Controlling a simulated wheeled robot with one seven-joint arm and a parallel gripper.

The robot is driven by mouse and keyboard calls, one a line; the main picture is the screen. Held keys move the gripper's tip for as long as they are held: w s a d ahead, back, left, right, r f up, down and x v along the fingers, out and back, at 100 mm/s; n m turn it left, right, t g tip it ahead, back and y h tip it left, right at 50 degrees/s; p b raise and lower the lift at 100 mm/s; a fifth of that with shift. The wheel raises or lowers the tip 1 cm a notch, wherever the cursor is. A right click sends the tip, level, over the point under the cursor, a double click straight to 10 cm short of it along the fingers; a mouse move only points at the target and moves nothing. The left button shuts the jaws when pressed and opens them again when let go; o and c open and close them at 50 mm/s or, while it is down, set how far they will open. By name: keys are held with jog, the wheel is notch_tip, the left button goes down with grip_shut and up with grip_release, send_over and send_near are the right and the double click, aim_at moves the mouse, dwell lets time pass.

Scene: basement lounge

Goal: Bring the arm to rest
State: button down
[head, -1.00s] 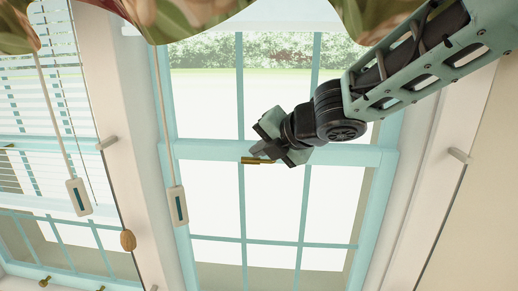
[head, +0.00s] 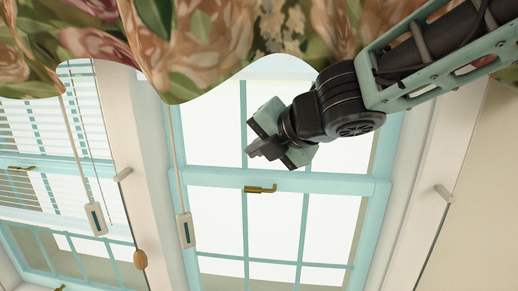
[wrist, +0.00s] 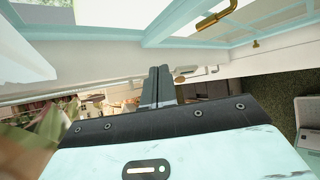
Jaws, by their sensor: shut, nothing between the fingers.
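My gripper (head: 254,148) is in front of the light-blue window (head: 340,184) in the head view, above and apart from the brass latch (head: 260,189) on its middle rail. My arm reaches in from the upper right. In the wrist view my gripper's fingers (wrist: 157,87) are together with nothing between them. The brass latch also shows at the top of the wrist view (wrist: 216,15), apart from the fingers.
A floral valance (head: 200,50) hangs across the top, close to my arm. A pull cord with a pale handle (head: 186,230) hangs left of the gripper. A second window with blinds (head: 40,130) is at the left. A beige wall (head: 465,215) is at the right.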

jog(key=shift+s, duration=0.15)
jog(key=s+d+f+m+g+h+b, duration=0.1)
jog(key=s+d+f+m+h+b, duration=0.1)
jog(key=s+d+f+m+b, duration=0.45)
jog(key=s+d+f+m+h+b, duration=0.1)
jog(key=d+f+m+h+b, duration=0.25)
jog(key=f+m, duration=0.45)
jog(key=s+d+f+m+g+h+b, duration=0.1)
jog(key=s+d+f+m+g+b, duration=0.2)
jog(key=s+f, duration=0.5)
jog(key=s+d+f+m+g+h+b, duration=0.1)
jog(key=s+d+f+m+g+b, duration=0.2)
jog(key=s+d+f+m, duration=0.2)
jog(key=s+f+m, duration=0.2)
jog(key=s+f, duration=0.1)
jog(key=s, duration=0.1)
jog(key=shift+s+d+f+g, duration=0.3)
jog(key=shift+d+g, duration=0.1)
jog(key=shift+d+m, duration=0.1)
jog(key=shift+m, duration=0.15)
